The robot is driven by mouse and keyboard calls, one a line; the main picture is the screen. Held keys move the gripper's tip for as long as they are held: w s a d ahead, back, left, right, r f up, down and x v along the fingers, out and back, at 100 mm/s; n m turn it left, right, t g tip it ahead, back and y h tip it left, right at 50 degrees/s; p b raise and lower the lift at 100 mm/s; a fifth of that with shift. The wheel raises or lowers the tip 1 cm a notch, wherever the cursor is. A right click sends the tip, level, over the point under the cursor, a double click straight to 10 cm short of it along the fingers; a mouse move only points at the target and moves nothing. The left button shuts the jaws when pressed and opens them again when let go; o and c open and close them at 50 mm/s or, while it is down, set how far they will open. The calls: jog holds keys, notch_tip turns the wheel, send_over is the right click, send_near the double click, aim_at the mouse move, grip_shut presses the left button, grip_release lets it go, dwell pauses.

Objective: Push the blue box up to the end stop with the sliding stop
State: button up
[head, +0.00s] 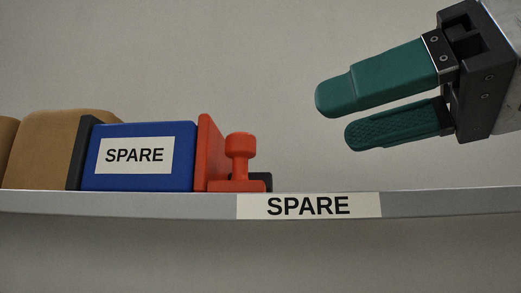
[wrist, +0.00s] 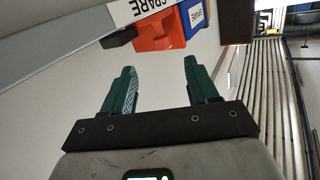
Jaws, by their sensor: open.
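The blue box (head: 186,160) with a white SPARE label stands upright on the shelf, left of centre in the head view. A black upright plate, seemingly the end stop (head: 75,160), is at its left; no gap shows between them. The red sliding stop (head: 214,158), an upright plate with a knob, stands at the box's right, with no clear gap. The red stop (wrist: 158,34) and blue box (wrist: 194,14) also show at the top of the wrist view. My gripper (head: 333,116) is open and empty, up and right of the red stop. Its fingers (wrist: 160,85) are apart from everything.
Brown boxes (head: 60,145) stand left of the black plate. A small black block (head: 263,182) is by the red stop's foot. The shelf's front edge (head: 440,203) carries a SPARE label (head: 309,206). The shelf right of the stop looks clear.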

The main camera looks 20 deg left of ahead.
aim_at(253, 145)
jog(key=shift+n+t+y, duration=0.4)
jog(key=shift+n, duration=0.2)
jog(key=p+x, duration=0.1)
jog(key=x, duration=0.2)
jog(key=p+x, duration=0.1)
jog(key=x, duration=0.2)
jog(key=p+x, duration=0.1)
jog(key=x, duration=0.2)
jog(key=shift+s+a+f, duration=0.1)
jog(key=shift+s+f, duration=0.2)
jog(key=shift+s, duration=0.05)
jog(key=shift+w+a+f+p, duration=0.1)
jog(key=shift+w+a+p, duration=0.1)
jog(key=shift+a+p, duration=0.3)
jog(key=shift+a, duration=0.1)
grip_shut()
